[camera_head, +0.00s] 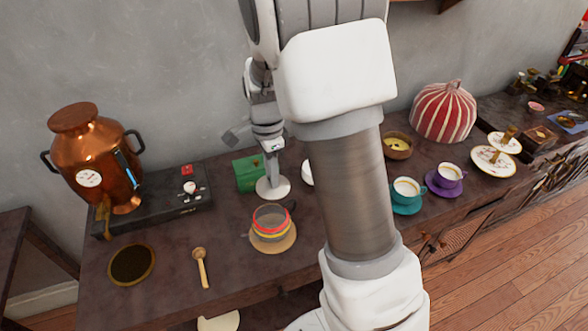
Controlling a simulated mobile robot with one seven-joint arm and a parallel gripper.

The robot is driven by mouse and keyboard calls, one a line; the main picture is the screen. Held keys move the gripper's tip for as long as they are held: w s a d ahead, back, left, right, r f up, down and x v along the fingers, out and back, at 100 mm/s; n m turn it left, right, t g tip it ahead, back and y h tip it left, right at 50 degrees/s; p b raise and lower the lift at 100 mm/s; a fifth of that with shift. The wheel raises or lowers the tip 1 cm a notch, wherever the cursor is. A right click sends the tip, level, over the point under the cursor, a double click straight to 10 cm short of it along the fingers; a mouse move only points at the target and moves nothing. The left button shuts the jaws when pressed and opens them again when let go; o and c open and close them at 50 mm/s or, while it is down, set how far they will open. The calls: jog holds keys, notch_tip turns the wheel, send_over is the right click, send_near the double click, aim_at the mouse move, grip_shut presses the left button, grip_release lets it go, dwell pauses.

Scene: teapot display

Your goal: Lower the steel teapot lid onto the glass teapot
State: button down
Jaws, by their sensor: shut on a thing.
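The glass teapot (270,222) stands on a round tan coaster (280,245) near the middle of the counter. It has red and yellow bands, and its dark handle is on the right. My gripper (270,165) points down behind the teapot, slightly left of my big arm links. It is shut on what appears to be the steel teapot lid (272,188), a pale round disc at its lower end. The lid shows behind the teapot and apart from it. The fingers are small, and their exact hold is hard to make out.
A green box (249,174) stands close left of the lid. Farther left are a black burner unit (165,205) and a copper urn (92,160). A wooden spoon (201,266) and dark round dish (131,264) lie in front.

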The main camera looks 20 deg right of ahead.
aim_at(267, 182)
jog(key=shift+w+a+r, duration=0.1)
jog(key=shift+w+a, duration=0.1)
jog(key=shift+a, duration=0.4)
jog(key=shift+f, duration=0.2)
notch_tip(267, 182, down, 5)
jog(key=b, duration=0.4)
jog(key=shift+r, duration=0.2)
jog(key=shift+r+p, duration=0.1)
jog(key=shift+p, duration=0.2)
jog(key=shift+f, duration=0.2)
dwell(0.3)
jog(key=shift+f+b, duration=1)
jog(key=shift+f, duration=0.4)
dwell(0.4)
jog(key=shift+f+b, duration=0.5)
jog(key=shift+f, duration=0.6)
